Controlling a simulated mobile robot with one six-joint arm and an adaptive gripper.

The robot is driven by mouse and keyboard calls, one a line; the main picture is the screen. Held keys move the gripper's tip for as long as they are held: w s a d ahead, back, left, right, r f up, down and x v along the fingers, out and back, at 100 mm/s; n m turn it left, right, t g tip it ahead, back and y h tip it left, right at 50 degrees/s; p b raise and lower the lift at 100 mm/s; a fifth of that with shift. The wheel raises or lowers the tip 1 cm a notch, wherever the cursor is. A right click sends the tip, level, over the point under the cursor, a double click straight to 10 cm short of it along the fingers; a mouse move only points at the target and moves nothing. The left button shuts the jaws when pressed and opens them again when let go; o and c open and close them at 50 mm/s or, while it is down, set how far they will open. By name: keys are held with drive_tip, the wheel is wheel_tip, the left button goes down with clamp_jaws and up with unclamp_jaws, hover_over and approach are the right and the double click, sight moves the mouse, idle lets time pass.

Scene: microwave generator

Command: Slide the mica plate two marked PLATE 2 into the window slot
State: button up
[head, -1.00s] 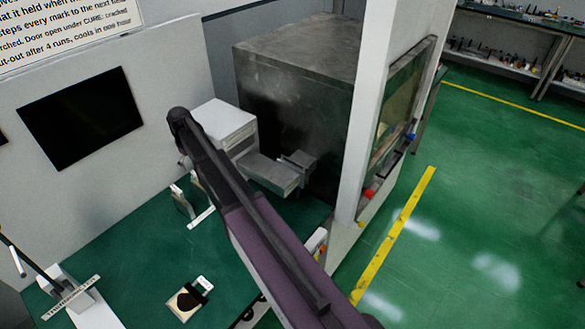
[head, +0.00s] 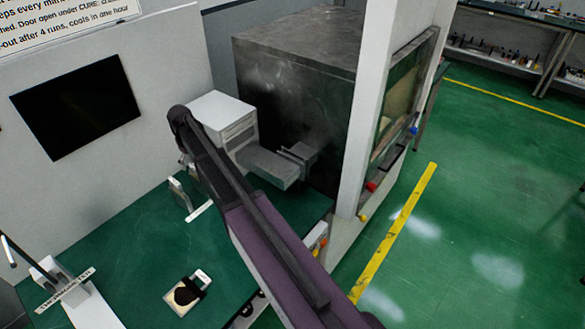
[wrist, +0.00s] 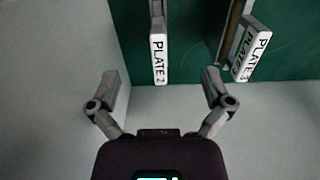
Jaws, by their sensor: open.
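The mica plate two (wrist: 159,58), with a white label reading PLATE 2, stands edge-on at the top centre of the wrist view. My gripper (wrist: 160,76) is open and empty; its two fingers are spread to either side of the label, and I cannot tell if they are level with it. Grey flanges (head: 299,157) sit at the end of the waveguide (head: 268,165), beside the dark metal box; I cannot clearly make out the window slot there.
A dark-patched plate with a white tag (head: 183,296) lies on the green bench (head: 130,245). The metal box (head: 290,60) and white post (head: 370,110) stand right of my arm.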

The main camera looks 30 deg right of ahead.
drive_tip(key=shift+f+b, duration=2.65)
drive_tip(key=shift+f, duration=0.3)
clamp_jaws()
drive_tip(key=shift+r, duration=0.2)
drive_tip(key=shift+r+p, duration=0.4)
drive_tip(key=shift+p, duration=0.2)
drive_tip(key=shift+r+p, duration=0.7)
drive_tip(key=shift+r+p, duration=1.7)
